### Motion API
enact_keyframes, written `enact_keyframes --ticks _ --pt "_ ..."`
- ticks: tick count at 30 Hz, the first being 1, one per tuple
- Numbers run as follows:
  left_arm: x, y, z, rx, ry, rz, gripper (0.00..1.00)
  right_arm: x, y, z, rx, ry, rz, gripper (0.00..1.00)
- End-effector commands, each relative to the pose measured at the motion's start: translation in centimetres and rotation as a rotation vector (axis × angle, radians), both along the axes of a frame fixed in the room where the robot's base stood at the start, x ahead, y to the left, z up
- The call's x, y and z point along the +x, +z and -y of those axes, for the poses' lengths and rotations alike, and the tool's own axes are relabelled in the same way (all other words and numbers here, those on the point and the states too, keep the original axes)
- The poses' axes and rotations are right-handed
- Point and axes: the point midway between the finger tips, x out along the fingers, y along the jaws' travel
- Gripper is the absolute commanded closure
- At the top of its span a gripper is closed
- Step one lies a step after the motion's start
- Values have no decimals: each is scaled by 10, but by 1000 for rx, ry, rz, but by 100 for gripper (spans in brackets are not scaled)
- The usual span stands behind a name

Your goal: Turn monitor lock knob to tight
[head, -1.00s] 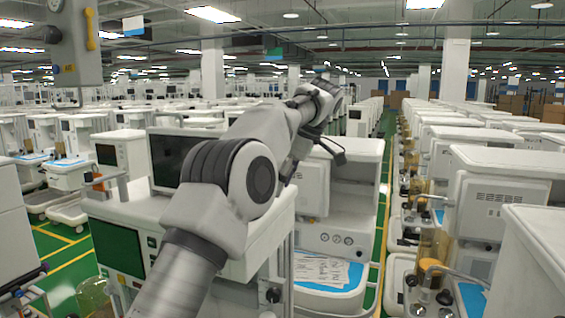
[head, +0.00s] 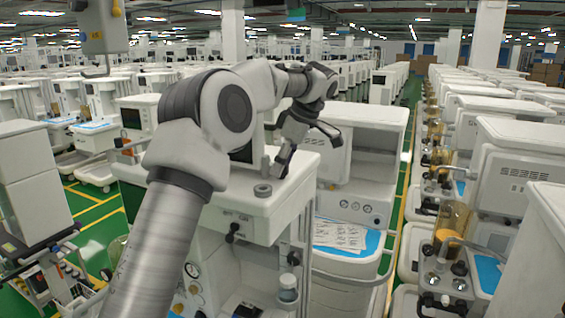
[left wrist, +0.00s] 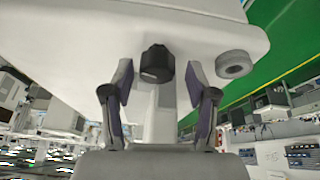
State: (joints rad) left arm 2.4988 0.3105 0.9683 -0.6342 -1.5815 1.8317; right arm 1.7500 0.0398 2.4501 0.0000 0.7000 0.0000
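In the left wrist view a black knob (left wrist: 157,61) sits at the white surface of the cart. The fingers of my left gripper (left wrist: 160,75) are spread, one on each side of the knob, with a visible gap to it. In the head view my left gripper (head: 282,163) points down over the white cart top (head: 235,187). The monitor (head: 241,151) is mostly hidden behind my left arm. The black knob cannot be made out in the head view. My right gripper is not in view.
A grey round piece (head: 262,190) stands on the cart top close to my left gripper; it also shows in the left wrist view (left wrist: 233,64). A neighbouring cart (head: 365,120) stands to the right. Green floor aisle (head: 408,150) runs beyond it.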

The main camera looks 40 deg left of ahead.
Motion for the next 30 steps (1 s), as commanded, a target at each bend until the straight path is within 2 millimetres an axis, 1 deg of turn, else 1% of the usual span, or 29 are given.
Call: enact_keyframes --ticks 1,2,3,4,8,11,15,18,20,28,29,30 --pt "0 0 0 0 0 0 67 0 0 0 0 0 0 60" --pt "0 0 0 0 0 0 77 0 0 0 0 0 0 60" --pt "0 0 0 -1 -1 -1 92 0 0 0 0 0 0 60" --pt "0 0 0 -1 0 -2 98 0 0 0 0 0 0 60" --pt "0 -1 0 -1 -1 -3 98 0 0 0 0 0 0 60" --pt "-1 -4 0 -3 -44 -3 98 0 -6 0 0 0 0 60" --pt "-2 -7 1 -3 -234 -2 98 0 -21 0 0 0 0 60" --pt "-3 -6 1 -4 -360 -3 98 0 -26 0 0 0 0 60" --pt "-3 -5 1 -4 -403 -5 98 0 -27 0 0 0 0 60" --pt "-3 -4 1 -5 -419 -8 98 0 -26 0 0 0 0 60" --pt "-3 -4 1 -5 -419 -8 60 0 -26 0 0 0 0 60" --pt "-3 -4 1 -5 -420 -7 46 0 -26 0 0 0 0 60"
